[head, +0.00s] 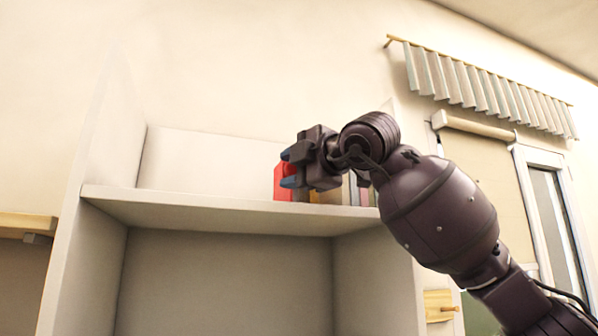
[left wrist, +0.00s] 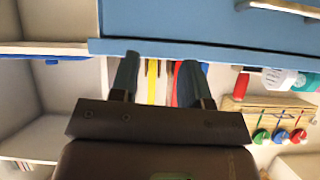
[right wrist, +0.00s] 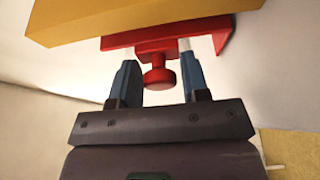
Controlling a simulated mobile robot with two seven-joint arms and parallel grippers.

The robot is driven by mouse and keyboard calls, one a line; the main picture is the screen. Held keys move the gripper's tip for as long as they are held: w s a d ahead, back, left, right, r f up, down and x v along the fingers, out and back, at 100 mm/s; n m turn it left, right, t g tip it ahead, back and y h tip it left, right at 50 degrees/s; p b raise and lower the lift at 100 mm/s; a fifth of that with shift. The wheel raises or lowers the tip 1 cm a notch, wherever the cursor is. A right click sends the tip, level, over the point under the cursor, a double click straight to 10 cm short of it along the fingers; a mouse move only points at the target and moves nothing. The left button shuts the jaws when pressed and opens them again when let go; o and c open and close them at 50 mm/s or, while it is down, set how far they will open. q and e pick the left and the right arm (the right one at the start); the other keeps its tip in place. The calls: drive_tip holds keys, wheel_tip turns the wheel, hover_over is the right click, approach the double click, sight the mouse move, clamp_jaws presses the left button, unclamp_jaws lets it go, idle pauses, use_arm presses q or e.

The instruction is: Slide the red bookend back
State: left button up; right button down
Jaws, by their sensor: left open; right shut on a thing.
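The red bookend (head: 281,180) stands on the upper shelf (head: 220,214), partly hidden behind my right gripper (head: 287,169). In the right wrist view the red bookend (right wrist: 222,32) shows its flat plate and a round knob. The knob lies between the two blue fingers of my right gripper (right wrist: 161,55), which is shut on the bookend. Exact finger contact is hard to see. My left gripper (left wrist: 159,64) is open, with nothing visibly held between its fingers. It is outside the head view.
A yellow-orange block (right wrist: 150,14) lies right against the bookend in the right wrist view. Several books (head: 355,192) stand right of the bookend, partly behind my right arm. The shelf left of the bookend is bare. A blue panel (left wrist: 200,50) is close beyond my left fingers.

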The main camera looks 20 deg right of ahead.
drive_tip(key=a, duration=0.5)
drive_tip(key=shift+f+b, duration=0.1)
drive_tip(key=shift+b, duration=0.3)
drive_tip(key=shift+s+a, duration=0.1)
drive_tip(key=shift+a, duration=0.25)
drive_tip(key=c, duration=0.8)
unclamp_jaws()
